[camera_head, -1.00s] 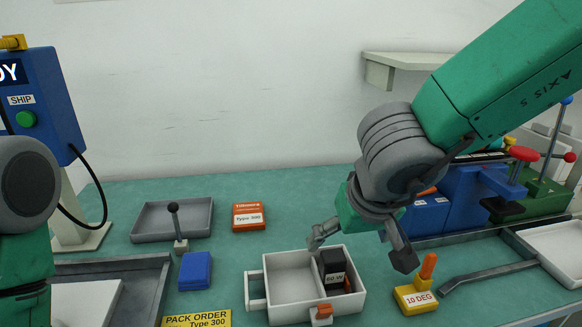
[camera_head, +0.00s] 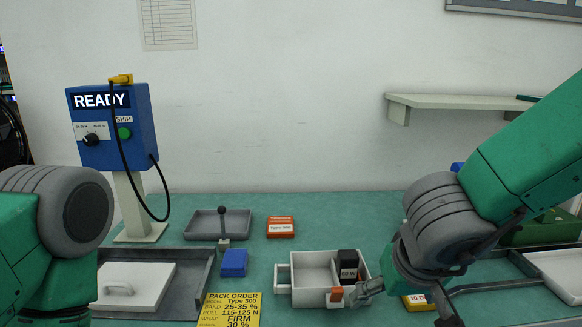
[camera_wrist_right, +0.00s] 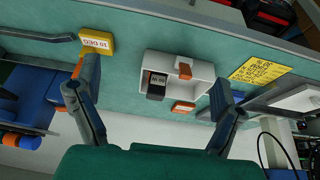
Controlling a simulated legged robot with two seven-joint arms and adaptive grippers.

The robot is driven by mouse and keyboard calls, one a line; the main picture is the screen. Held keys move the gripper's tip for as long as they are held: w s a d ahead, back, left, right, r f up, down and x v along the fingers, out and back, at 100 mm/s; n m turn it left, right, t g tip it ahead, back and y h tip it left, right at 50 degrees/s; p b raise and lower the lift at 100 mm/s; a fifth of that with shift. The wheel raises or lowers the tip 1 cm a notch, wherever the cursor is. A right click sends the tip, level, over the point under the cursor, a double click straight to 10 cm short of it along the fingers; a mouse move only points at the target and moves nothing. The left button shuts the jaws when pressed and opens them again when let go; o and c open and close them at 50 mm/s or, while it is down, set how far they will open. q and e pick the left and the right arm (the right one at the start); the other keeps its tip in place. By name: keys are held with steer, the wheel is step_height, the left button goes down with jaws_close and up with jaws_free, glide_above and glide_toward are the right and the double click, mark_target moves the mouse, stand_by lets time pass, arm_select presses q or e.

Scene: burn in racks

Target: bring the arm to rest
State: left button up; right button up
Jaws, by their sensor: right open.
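My right gripper (camera_head: 408,303) is at the right, over the bench, with its fingers spread. In the right wrist view its two fingers (camera_wrist_right: 157,108) stand wide apart with nothing between their tips. The white box (camera_head: 310,271) lies to the left of it on the green bench and holds a black block (camera_head: 348,264); the box also shows in the wrist view (camera_wrist_right: 203,73). A yellow "10 DEG" block (camera_head: 417,302) is partly hidden behind the right gripper. My left arm (camera_head: 60,225) shows at the left, but its gripper is out of view.
A blue READY panel (camera_head: 112,127) stands on a post at the back left. A grey tray (camera_head: 190,297) with a white lid, a yellow pack order card (camera_head: 230,309), a blue block (camera_head: 234,263) and an orange box (camera_head: 280,227) lie on the bench. A shelf (camera_head: 455,103) juts out above right.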

steer(key=s+d+f+h, duration=0.1)
steer(key=s+d+f, duration=0.15)
steer(key=f, duration=0.45)
steer(key=s+d+f+g, duration=0.1)
steer(key=d+f, duration=0.3)
steer(key=f, duration=0.2)
steer(key=s+d+f+h, duration=0.1)
steer(key=s+d+f, duration=0.15)
steer(key=f, duration=0.45)
steer(key=s+d+f+g+y, duration=0.1)
steer(key=s+f, duration=0.4)
steer(key=s, duration=0.3)
steer(key=s+d+f+g+y, duration=0.1)
steer(key=s+d+f+g, duration=0.1)
steer(key=s+f, duration=0.4)
steer(key=s, duration=0.2)
steer(key=shift+s, duration=0.3)
steer(key=shift+w+d, duration=0.1)
